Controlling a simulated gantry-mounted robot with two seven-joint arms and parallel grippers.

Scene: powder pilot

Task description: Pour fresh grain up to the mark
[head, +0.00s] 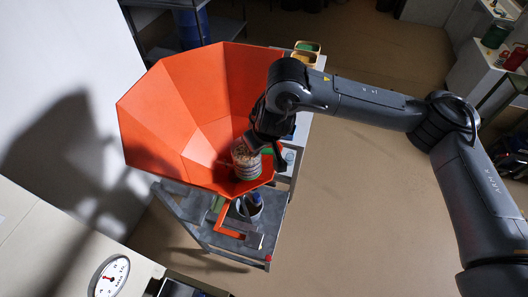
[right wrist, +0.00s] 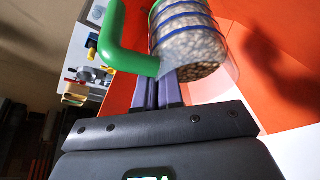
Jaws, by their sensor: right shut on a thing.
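The large orange faceted hopper (head: 165,100) stands open at the top in the head view; its wall also fills much of the right wrist view (right wrist: 265,90). My right gripper (head: 270,150) is over the hopper's near right side, shut on the green handle (right wrist: 122,45) of a clear jug (head: 246,161). The jug has dark blue rings and holds pale, speckled grain (right wrist: 190,50). It looks close to upright, but its exact tilt is unclear. I see no grain falling. My fingers show in the right wrist view (right wrist: 168,92). My left gripper is not in view.
A grey metal cart (head: 190,222) stands under the hopper, with a container (head: 250,206) below the outlet and an orange lever (head: 228,218). A bench with a dial scale (head: 108,278) is at the lower left. The floor to the right is clear.

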